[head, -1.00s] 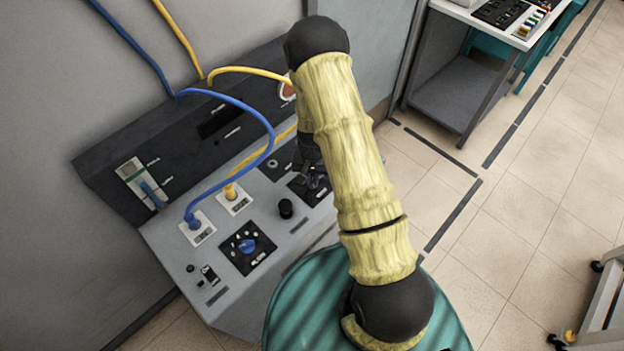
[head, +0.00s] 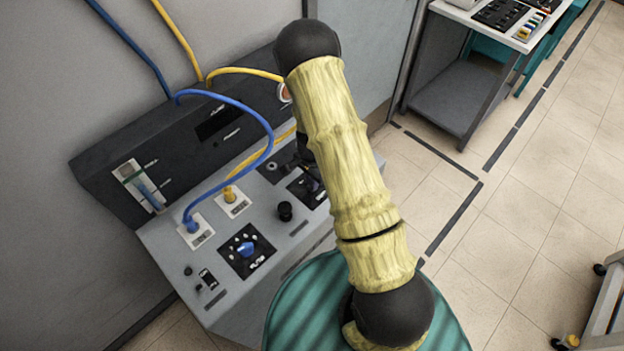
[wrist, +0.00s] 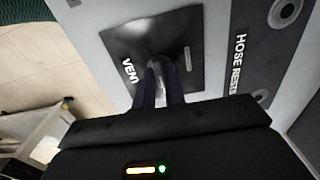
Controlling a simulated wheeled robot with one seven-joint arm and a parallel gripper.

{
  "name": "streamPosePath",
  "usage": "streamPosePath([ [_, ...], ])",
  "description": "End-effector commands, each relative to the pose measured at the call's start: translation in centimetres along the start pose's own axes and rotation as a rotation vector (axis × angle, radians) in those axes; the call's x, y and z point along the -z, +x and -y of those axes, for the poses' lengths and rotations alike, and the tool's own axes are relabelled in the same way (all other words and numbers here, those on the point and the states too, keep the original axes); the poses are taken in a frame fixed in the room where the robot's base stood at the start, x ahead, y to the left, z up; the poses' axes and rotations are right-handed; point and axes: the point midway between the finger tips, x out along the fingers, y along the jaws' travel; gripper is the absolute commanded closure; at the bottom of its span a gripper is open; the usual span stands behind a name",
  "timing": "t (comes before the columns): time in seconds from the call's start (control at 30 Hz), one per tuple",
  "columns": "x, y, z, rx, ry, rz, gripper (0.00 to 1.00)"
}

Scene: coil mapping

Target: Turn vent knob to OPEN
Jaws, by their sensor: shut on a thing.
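The vent plate (wrist: 125,40) is a black square labelled VENT on the grey console, seen in the wrist view. My gripper (wrist: 162,72) reaches over this plate with its two dark fingers close together, shut on the vent knob (wrist: 159,62). Only a little of the knob shows between the fingertips, and its pointer direction cannot be read. In the head view the vent plate (head: 306,190) sits at the console's right side, and my arm hides most of the gripper and knob.
A blue hose (head: 240,101) and a yellow hose (head: 245,72) arch over the console (head: 190,270). A blue knob (head: 246,249) and a black knob (head: 285,211) stand left of my arm.

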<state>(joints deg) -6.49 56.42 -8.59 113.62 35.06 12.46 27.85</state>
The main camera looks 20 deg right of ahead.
Motion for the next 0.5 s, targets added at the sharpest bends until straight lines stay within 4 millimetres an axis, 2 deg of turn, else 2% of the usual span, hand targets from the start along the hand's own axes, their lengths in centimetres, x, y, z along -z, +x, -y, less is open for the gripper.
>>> streamPosePath([
  [0.37, 0.0, -0.08, 0.07, 0.002, 0.008, 0.0, 1.0],
  [0.4, 0.0, -0.08, 0.07, 0.002, 0.008, 0.0, 0.82],
  [0.5, 0.0, -0.07, 0.06, 0.001, 0.007, 0.0, 0.66],
])
